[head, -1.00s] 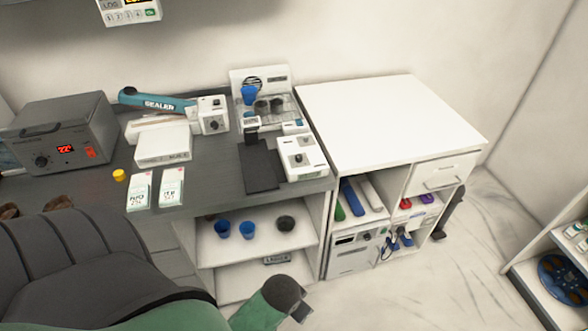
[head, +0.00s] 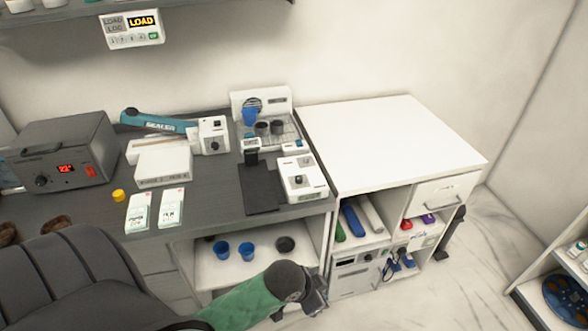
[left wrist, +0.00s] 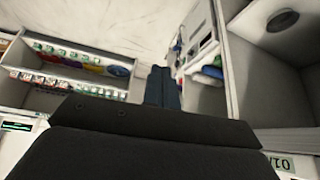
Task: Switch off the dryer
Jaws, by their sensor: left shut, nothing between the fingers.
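No label in view reads dryer. A grey box (head: 65,150) with a red display, a knob and a red switch (head: 90,171) stands on the left of the dark counter. A white unit (head: 261,98) with a round grille and a rack holding a blue cup and dark cups stands at the counter's back; I cannot tell which one is the dryer. My left gripper (head: 317,300) is low in front of the counter and the white cabinet, apart from both devices. Its fingers show shut and empty in the left wrist view (left wrist: 163,86). My right gripper is out of view.
A chair (head: 65,270) stands at the lower left before the counter (head: 215,180). A teal sealer (head: 155,121), white boxes and a small white device (head: 302,178) crowd the counter. The white cabinet top (head: 390,140) is clear. A wall panel (head: 132,28) reads LOAD.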

